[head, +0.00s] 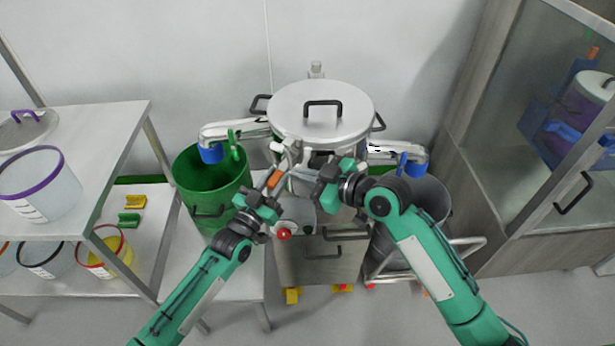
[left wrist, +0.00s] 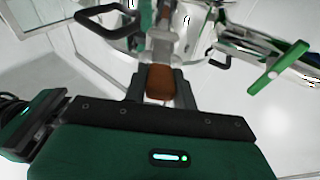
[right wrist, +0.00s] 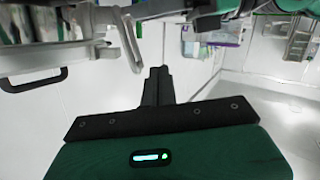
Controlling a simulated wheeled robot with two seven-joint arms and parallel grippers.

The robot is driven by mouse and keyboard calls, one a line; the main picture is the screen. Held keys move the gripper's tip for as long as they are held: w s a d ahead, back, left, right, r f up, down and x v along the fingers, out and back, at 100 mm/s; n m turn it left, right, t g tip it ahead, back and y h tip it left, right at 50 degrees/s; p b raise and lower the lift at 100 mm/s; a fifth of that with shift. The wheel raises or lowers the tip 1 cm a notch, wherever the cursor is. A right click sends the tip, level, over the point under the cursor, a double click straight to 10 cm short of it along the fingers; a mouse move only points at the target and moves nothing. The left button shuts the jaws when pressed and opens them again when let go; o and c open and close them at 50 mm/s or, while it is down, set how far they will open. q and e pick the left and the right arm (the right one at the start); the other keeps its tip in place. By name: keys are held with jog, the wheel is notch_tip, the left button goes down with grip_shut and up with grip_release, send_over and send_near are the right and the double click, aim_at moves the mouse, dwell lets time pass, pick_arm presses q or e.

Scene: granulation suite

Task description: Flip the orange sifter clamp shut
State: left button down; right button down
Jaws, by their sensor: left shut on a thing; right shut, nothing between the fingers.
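The orange clamp handle (head: 274,179) is at the front left of the steel sifter (head: 320,113). My left gripper (head: 268,187) is shut on it; in the left wrist view the orange grip (left wrist: 160,82) sits between the fingers, with the metal clamp arm running beyond it. My right gripper (head: 318,176) is shut and empty at the sifter's front, just right of the clamp. In the right wrist view its fingertips (right wrist: 157,72) are together, beside a metal bracket. How far the clamp is closed cannot be told.
A green bin (head: 210,185) stands left of the sifter under a blue-tipped outlet. A grey bin (head: 428,192) stands on the right, partly behind my right arm. A shelf (head: 120,130) with tubs is at left, a glass cabinet (head: 540,120) at right.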

jog(key=w+a+f, duration=0.4)
jog(key=a+f, duration=0.1)
jog(key=shift+w+f, duration=0.25)
jog(key=shift+f, duration=0.05)
jog(key=shift+f, duration=0.1)
